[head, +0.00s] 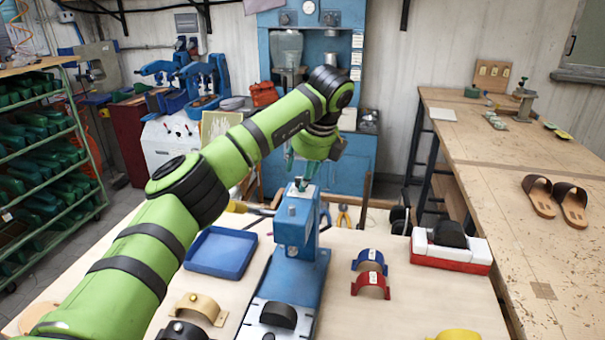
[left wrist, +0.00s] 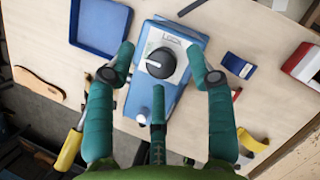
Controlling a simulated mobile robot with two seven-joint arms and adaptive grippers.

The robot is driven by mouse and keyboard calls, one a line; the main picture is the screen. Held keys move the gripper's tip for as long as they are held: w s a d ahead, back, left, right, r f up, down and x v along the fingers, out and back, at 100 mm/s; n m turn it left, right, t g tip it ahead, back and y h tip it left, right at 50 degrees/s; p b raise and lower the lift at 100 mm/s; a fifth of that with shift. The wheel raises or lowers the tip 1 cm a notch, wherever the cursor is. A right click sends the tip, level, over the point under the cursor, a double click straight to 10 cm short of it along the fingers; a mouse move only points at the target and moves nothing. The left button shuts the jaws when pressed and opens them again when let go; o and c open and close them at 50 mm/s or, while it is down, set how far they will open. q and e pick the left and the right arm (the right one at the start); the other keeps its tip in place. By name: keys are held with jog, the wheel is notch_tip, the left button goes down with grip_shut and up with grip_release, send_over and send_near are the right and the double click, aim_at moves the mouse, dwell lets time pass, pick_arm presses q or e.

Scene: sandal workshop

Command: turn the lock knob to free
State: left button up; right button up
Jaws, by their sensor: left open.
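The blue press (head: 297,235) stands on the bench in the head view. In the left wrist view, the round black lock knob (left wrist: 157,63) sits on a pale plate marked LOCK (left wrist: 172,39) on the blue housing (left wrist: 140,95). My left gripper (head: 304,172) is above the top of the press. In the left wrist view its teal fingers (left wrist: 160,52) are spread on both sides of the knob, apart from it. The knob is hard to make out in the head view. My right gripper is out of view.
A blue tray (head: 221,252) lies left of the press. Blue (head: 369,259) and red (head: 370,284) arched pieces and a black form on a white and red block (head: 451,252) lie right. Pliers (head: 343,216) lie behind. A yellow-handled tool (left wrist: 70,148) shows in the left wrist view.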

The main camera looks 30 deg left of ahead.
pick_arm(q)
jog(key=v, duration=1)
jog(key=shift+r, duration=0.4)
